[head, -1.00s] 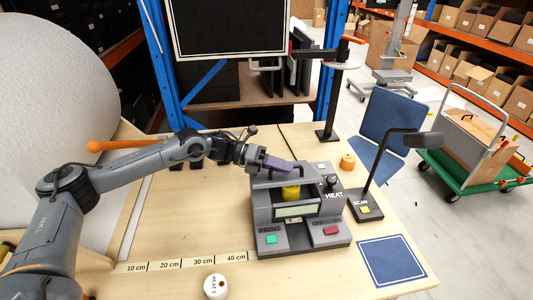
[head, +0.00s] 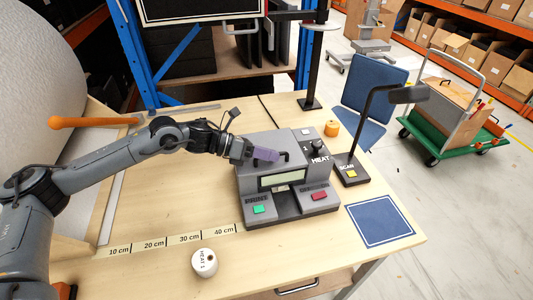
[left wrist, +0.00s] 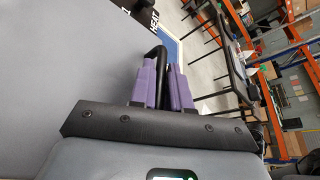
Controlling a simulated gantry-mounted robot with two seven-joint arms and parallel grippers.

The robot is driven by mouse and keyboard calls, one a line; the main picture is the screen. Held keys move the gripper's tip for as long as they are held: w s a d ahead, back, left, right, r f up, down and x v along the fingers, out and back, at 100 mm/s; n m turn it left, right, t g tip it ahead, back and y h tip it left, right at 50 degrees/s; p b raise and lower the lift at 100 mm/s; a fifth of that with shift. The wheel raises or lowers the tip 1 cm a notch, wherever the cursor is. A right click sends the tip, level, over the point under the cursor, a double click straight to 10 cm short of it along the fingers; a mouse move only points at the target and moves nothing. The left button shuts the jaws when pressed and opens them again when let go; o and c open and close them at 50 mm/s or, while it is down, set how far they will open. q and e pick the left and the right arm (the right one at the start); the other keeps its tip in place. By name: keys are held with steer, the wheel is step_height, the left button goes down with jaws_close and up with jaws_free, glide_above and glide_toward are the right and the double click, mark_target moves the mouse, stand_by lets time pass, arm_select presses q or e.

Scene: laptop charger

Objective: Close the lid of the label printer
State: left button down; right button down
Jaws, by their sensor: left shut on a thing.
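The grey label printer (head: 298,203) stands on the wooden table in the head view, with a green and a red button and a small display. Its lid (head: 262,142) lies down over the roll bay, and no roll shows inside. My left gripper (head: 268,155), with purple fingers, is at the lid's black handle (head: 285,157). In the left wrist view, the purple fingers (left wrist: 164,78) are shut on the black handle (left wrist: 156,53), beside a broad grey surface. Whether the lid is fully latched cannot be told. My right gripper is not in view.
An orange roll (head: 332,128), a scanner stand (head: 351,170) and a blue mat (head: 380,225) are to the right.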

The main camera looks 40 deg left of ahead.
arm_select(q)
steer(key=shift+f, duration=0.15)
steer(key=c, duration=1.4)
jaws_free()
steer(key=shift+c, duration=0.2)
steer(key=v, duration=0.9)
steer(key=shift+b, duration=0.3)
steer(key=shift+v, duration=0.9)
